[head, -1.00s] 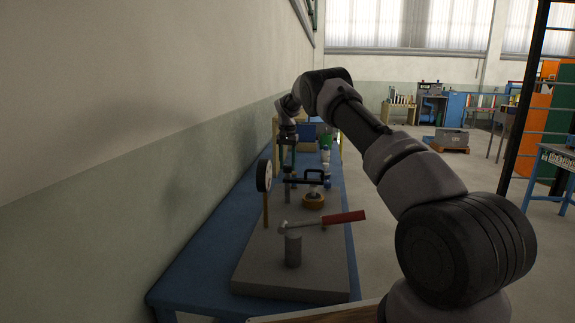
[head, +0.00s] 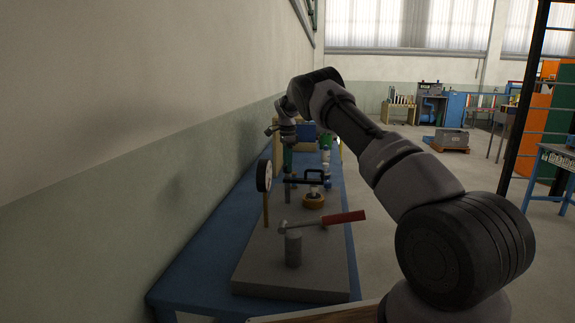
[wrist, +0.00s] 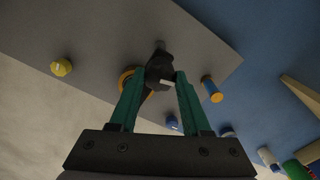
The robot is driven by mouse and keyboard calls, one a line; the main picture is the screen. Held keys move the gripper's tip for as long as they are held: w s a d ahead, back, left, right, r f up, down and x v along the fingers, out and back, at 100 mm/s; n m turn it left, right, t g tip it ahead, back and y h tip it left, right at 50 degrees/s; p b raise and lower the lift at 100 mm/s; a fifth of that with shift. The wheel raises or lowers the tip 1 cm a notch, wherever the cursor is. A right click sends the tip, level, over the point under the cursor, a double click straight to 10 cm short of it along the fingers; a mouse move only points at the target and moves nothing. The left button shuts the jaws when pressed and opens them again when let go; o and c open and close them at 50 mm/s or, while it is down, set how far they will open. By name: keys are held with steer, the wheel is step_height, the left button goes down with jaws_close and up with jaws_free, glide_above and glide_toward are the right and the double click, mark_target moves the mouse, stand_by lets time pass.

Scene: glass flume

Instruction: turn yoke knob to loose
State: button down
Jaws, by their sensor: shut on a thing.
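My gripper (wrist: 155,82) has two green fingers. In the wrist view they close in on a black knob (wrist: 160,66) with a white mark on its face. The gripper is shut on this knob. An orange ring (wrist: 126,78) shows partly behind the knob and left finger. In the head view my gripper (head: 287,165) points down at the far part of the grey plate (head: 262,275), behind the black yoke bar (head: 304,181). The knob is too small and hidden to make out there. I cannot read its setting.
A round dial gauge (head: 264,175) stands close left on the plate. The blue table (head: 190,282) runs along the wall. In the wrist view a yellow knob (wrist: 61,68) sits left.

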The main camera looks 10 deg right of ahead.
steer(key=shift+m, duration=1.5)
steer(key=shift+c, duration=1.9)
jaws_free()
steer(key=shift+r, duration=0.15)
step_height(320, 180, up, 11)
steer(key=shift+f, duration=0.2)
